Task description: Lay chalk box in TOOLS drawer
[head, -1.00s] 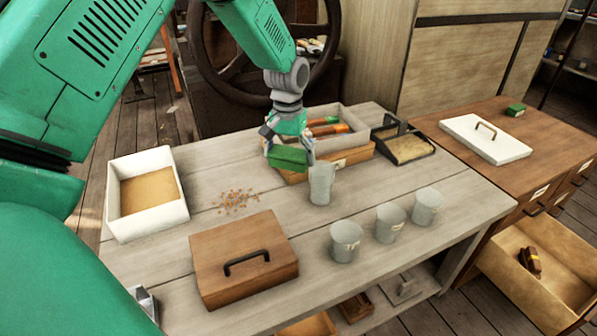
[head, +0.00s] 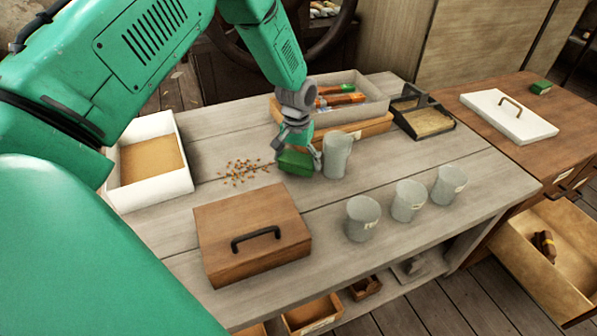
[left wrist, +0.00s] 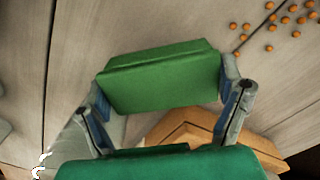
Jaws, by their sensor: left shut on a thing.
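My left gripper (head: 297,160) is shut on a green box (head: 294,161), likely the chalk box, close above the table beside a grey cup (head: 337,155). The left wrist view shows the green box (left wrist: 160,78) between both fingers of the left gripper (left wrist: 165,95). An open drawer (head: 540,262) at the lower right holds a small brown thing. The drawer labels are too small to read. My right gripper is out of view.
Three grey cups (head: 408,202) stand at the table's right front. A lidded wooden box (head: 252,238), a white sand tray (head: 150,188) and scattered orange bits (head: 244,171) lie left and front. A second green box (head: 541,87) and a white lid (head: 508,116) lie on the right cabinet.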

